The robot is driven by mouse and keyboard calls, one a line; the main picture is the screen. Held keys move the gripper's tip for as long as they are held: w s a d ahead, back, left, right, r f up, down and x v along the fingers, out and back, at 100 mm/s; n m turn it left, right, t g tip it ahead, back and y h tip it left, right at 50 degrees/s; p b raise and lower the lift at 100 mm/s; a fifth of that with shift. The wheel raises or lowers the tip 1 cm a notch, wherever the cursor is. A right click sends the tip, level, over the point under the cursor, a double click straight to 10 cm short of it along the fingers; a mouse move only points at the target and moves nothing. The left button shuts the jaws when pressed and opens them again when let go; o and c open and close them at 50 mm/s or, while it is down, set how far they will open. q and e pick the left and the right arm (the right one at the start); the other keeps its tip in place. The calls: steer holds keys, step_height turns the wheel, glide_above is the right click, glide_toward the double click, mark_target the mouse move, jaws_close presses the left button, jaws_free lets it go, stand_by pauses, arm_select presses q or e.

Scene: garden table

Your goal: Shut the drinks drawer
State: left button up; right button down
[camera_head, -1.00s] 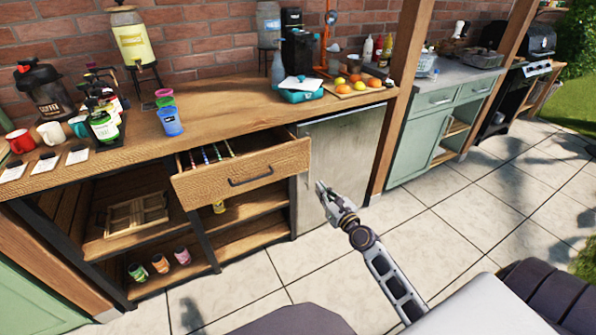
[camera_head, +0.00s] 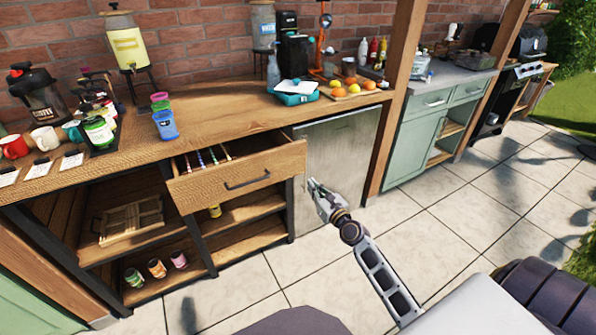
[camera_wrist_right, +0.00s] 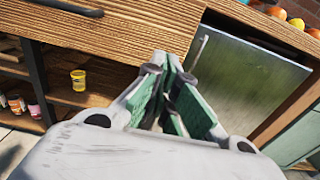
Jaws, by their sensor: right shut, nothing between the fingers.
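The drinks drawer (camera_head: 222,190) is a wooden drawer with a dark bar handle (camera_head: 247,180). It stands pulled out from under the wooden counter, with several coloured tubes or cans (camera_head: 208,158) inside it. My right gripper (camera_head: 312,184) is shut and empty, in front of the fridge door and just right of the drawer front. In the right wrist view my gripper's fingers (camera_wrist_right: 172,70) meet before the wooden drawer front (camera_wrist_right: 110,35), and the handle (camera_wrist_right: 68,6) shows at upper left. I cannot tell whether the fingertips touch the drawer. My left gripper is out of view.
A grey fridge door (camera_head: 337,165) is right of the drawer. Open shelves below hold a wooden crate (camera_head: 131,220) and several small cans (camera_head: 157,268). The counter (camera_head: 230,112) carries cups and a teal box (camera_head: 293,96). The tiled floor (camera_head: 440,225) is clear.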

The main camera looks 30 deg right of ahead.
steer(key=w, duration=0.1)
glide_toward(294, 166)
steer(key=shift+w, duration=1.85)
steer(key=shift+w+f+b, duration=0.1)
steer(key=shift+w+b, duration=0.25)
steer(key=shift+w, duration=1.35)
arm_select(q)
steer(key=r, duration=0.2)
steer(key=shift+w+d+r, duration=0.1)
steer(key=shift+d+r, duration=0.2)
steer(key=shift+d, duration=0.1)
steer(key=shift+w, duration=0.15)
arm_select(e)
steer(key=shift+w, duration=0.1)
